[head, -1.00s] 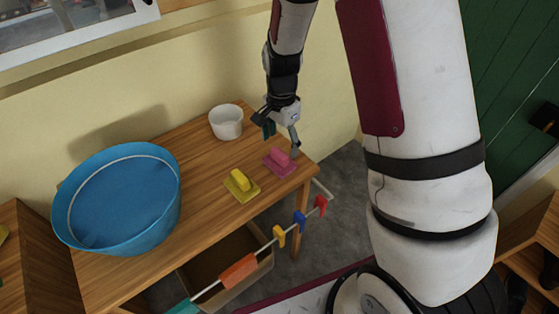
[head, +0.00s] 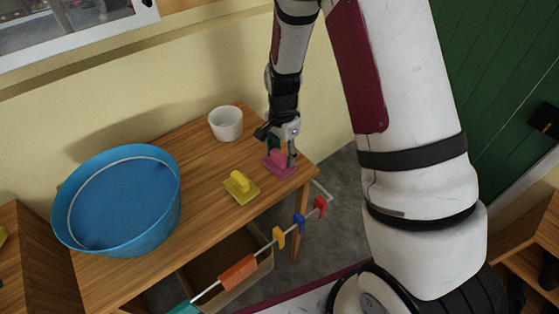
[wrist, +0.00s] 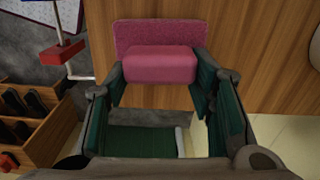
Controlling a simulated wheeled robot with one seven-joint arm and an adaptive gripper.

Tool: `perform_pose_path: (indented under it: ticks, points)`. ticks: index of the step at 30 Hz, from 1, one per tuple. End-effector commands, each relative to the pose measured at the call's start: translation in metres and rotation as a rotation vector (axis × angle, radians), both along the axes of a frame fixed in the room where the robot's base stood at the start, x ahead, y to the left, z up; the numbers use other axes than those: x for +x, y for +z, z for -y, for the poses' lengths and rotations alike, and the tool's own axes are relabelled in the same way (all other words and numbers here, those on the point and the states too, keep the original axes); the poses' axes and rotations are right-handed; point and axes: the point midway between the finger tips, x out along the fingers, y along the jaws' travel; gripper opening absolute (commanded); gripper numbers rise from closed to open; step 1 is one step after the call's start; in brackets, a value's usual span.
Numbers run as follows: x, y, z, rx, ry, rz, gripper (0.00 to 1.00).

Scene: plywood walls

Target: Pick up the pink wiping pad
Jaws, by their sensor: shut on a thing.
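The pink wiping pad (head: 280,170) lies on the wooden table near its right corner. In the wrist view its flat pink base (wrist: 155,34) and block-shaped handle (wrist: 158,66) show between the fingers. My gripper (head: 279,156) is above the pad with its fingers down around the handle. In the wrist view my gripper (wrist: 159,82) has a finger on each side of the handle and is shut on it. The pad still appears to rest on the tabletop.
A yellow pad (head: 241,187) lies on the table to the left of the pink one. A white bowl (head: 226,124) stands behind, and a large blue basin (head: 120,230) at the left. A rail with coloured clips (head: 238,271) runs along the front.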

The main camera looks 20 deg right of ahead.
Motion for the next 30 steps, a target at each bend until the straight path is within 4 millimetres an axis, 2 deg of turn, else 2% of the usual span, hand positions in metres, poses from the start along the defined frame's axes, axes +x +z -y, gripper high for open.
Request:
perform_pose_path:
  ticks: [8,16,30]
  points:
    - [0.000,0.006,0.000,-0.001,0.000,0.001,0.22]
    - [0.000,0.039,-0.001,0.000,0.001,0.003,0.22]
    - [-0.114,0.047,-0.028,0.001,0.003,0.000,0.22]
